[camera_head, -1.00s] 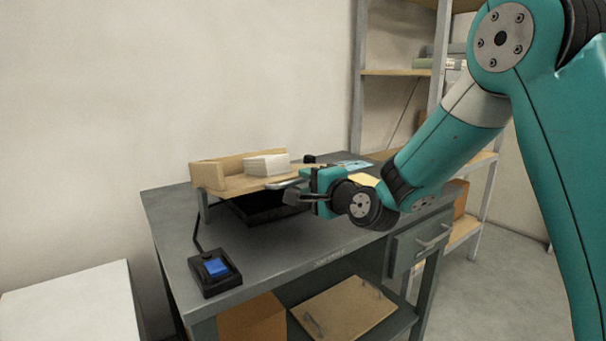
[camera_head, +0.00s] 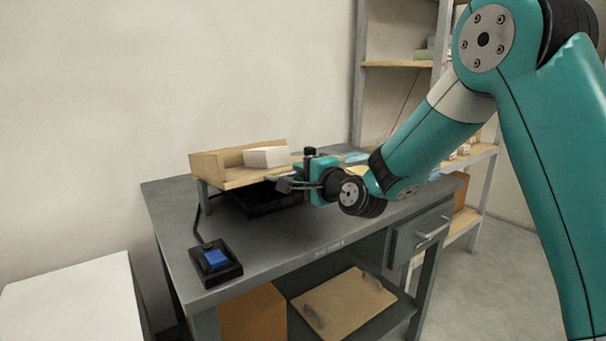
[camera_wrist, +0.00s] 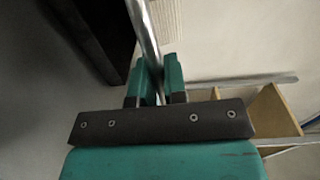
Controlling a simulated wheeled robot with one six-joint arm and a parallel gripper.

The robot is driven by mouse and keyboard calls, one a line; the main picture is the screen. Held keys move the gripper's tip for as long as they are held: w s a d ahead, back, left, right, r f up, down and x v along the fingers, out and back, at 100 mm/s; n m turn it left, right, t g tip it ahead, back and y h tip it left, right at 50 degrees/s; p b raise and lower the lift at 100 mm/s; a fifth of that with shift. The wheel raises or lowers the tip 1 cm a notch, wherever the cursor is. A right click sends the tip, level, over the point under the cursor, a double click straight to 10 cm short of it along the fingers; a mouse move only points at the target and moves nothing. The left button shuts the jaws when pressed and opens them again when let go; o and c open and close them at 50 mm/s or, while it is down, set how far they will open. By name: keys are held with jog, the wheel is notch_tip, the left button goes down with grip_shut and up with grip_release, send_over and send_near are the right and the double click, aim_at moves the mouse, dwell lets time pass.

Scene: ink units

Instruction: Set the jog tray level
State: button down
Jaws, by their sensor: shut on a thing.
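The jog tray (camera_head: 236,178) is a pale wooden tray with raised walls, standing on legs on the grey bench. A white paper stack (camera_head: 268,157) lies on it against the back wall. Whether the tray is level is hard to tell from this angle. My gripper (camera_head: 281,184) is at the tray's front right edge. In the wrist view its teal fingers (camera_wrist: 160,82) are shut on a thin metal bar (camera_wrist: 144,28). My gripper and arm hide the tray's right end.
The grey bench (camera_head: 280,245) is clear in front. A black device with a blue button (camera_head: 216,258) sits at its front left corner. A dark shallow tray (camera_head: 262,203) lies under the jog tray. A shelf unit (camera_head: 400,65) stands behind at right.

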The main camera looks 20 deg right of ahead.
jog(key=shift+t+y, duration=0.3)
jog(key=shift+t, duration=0.6)
jog(key=shift+s+d+f+b, duration=0.15)
jog(key=shift+f+b, duration=1)
jog(key=shift+b, duration=1.15)
jog(key=shift+s+a+f+b, duration=0.15)
jog(key=shift+f+b, duration=0.95)
jog(key=shift+b, duration=1.2)
jog(key=b, duration=0.3)
jog(key=shift+s+d+f+t, duration=0.1)
jog(key=shift+f+t, duration=0.15)
jog(key=shift+t, duration=0.15)
jog(key=c, duration=1.3)
grip_release()
jog(key=shift+o, duration=0.5)
